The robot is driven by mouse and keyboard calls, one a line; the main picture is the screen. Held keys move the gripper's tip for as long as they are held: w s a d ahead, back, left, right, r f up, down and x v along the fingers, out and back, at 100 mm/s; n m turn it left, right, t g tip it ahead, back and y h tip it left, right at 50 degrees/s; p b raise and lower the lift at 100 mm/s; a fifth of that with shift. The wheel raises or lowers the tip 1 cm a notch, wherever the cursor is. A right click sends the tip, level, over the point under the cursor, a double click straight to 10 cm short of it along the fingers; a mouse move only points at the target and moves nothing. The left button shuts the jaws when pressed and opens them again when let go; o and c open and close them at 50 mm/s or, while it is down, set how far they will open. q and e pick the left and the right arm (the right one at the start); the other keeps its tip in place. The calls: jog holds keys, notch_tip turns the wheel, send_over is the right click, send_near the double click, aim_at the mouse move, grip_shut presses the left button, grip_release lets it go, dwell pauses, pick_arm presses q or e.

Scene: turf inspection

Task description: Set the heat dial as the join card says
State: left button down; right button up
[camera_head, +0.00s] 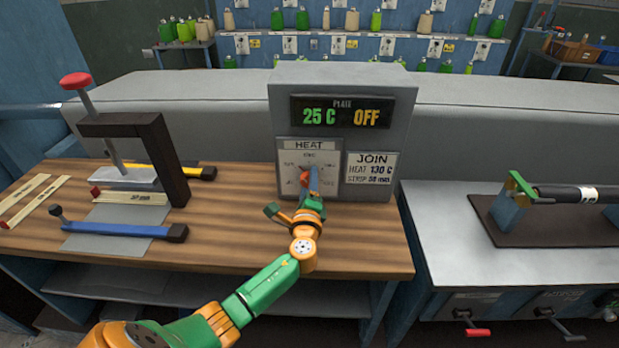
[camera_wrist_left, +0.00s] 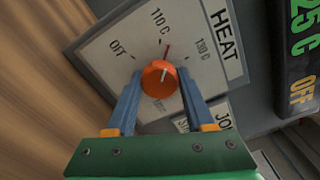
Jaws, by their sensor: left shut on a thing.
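The orange heat dial (camera_wrist_left: 160,77) sits on a pale plate (camera_wrist_left: 105,55) marked OFF, 110 C and 130 C. A thin red pointer line lies between the 110 C and 130 C marks, nearer 110 C. My left gripper (camera_wrist_left: 160,84) is shut on the dial, one blue finger on each side. In the head view the left gripper (camera_head: 309,182) covers part of the dial (camera_head: 304,179). The join card (camera_head: 370,167) reads HEAT 130 C and STRIP 50 mm. The display (camera_head: 341,114) reads 25 C and OFF. My right gripper is not in view.
A clamp press (camera_head: 150,140) stands left on the wooden bench (camera_head: 215,235). A blue-handled tool (camera_head: 120,231) and pale strips (camera_head: 30,200) lie there too. A dark roller (camera_head: 565,194) sits on the grey bench at right.

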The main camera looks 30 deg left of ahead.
pick_arm(q)
jog(key=m+p, duration=0.1)
jog(key=m, duration=0.1)
jog(key=r+m+p, duration=0.1)
jog(key=m, duration=0.2)
jog(key=shift+w+a, duration=0.1)
jog(key=shift+a, duration=0.05)
jog(key=shift+f+m+p, duration=0.15)
jog(key=shift+m+p, duration=0.35)
jog(key=shift+m, duration=1.2)
jog(key=shift+f, duration=0.1)
jog(key=shift+c, duration=1.3)
grip_release()
jog(key=shift+f, duration=0.1)
